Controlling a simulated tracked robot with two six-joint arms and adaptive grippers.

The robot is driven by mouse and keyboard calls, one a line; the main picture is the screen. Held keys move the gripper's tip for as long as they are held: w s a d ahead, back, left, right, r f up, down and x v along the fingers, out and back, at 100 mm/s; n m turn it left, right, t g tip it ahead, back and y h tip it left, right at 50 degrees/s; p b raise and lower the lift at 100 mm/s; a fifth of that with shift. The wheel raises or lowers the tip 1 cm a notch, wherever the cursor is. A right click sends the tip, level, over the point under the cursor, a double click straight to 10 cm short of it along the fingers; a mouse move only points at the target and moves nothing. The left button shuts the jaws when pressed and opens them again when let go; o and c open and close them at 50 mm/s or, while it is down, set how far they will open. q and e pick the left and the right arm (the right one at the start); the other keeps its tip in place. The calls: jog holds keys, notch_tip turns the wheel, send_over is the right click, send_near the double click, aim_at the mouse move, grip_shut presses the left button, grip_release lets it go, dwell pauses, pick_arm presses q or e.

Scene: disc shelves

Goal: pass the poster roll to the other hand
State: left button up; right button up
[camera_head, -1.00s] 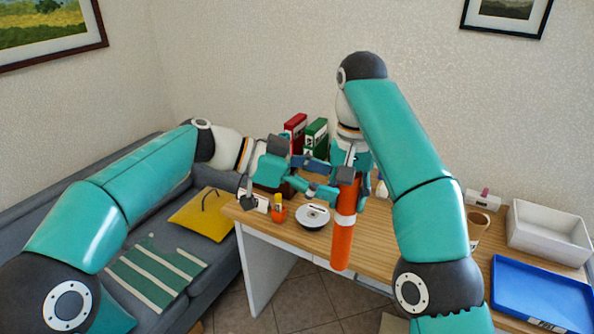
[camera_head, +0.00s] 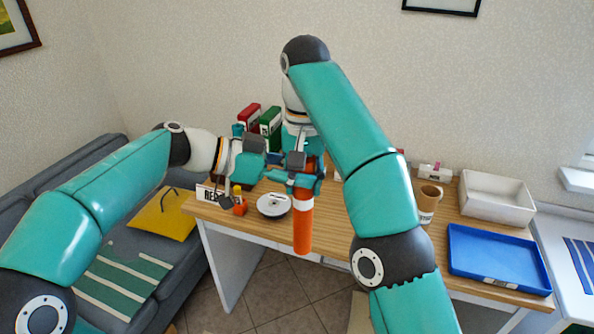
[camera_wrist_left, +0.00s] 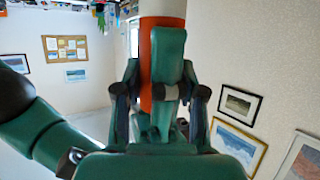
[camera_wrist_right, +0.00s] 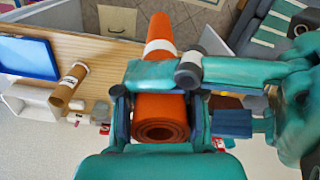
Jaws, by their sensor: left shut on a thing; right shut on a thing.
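The poster roll (camera_head: 303,232) is an orange tube with a white band. It hangs upright in front of the desk's far part. My right gripper (camera_head: 302,165) is shut on its upper part from above. My left gripper (camera_head: 299,181) reaches in from the left and is shut on the roll just above the white band. In the left wrist view the roll (camera_wrist_left: 147,60) stands behind the closed fingers. In the right wrist view its hollow rolled end (camera_wrist_right: 160,131) sits between the fingers, and the left gripper's teal finger crosses it.
A grey sofa (camera_head: 60,165) stands left.

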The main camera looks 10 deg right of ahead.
jog(key=o, duration=1.3)
jog(key=shift+r, duration=0.1)
